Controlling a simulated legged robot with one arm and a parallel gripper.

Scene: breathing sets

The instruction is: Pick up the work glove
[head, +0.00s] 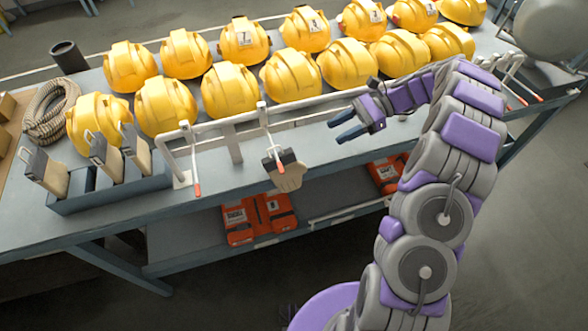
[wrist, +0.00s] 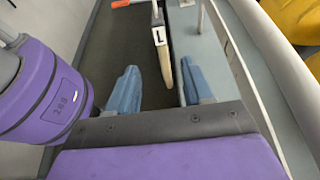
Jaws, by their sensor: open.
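The work glove (head: 287,177) has a tan hand part and a dark cuff. It hangs from a hook on the white rail at the table's front edge, hand part down. My gripper (head: 340,130) is open and empty, to the right of the glove and a little higher in the head view, with a gap between them. In the wrist view the glove (wrist: 164,55) shows edge-on, with a white label on its dark cuff. It lines up between the two blue fingers of my gripper (wrist: 160,75), nearer the right one.
Similar gloves (head: 106,158) stand in a blue-grey rack (head: 120,192) at the left. Yellow helmets (head: 230,90) fill the tabletop behind the white rail (head: 236,146). Orange cases (head: 258,218) lie on the lower shelf. The space in front of the table is open floor.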

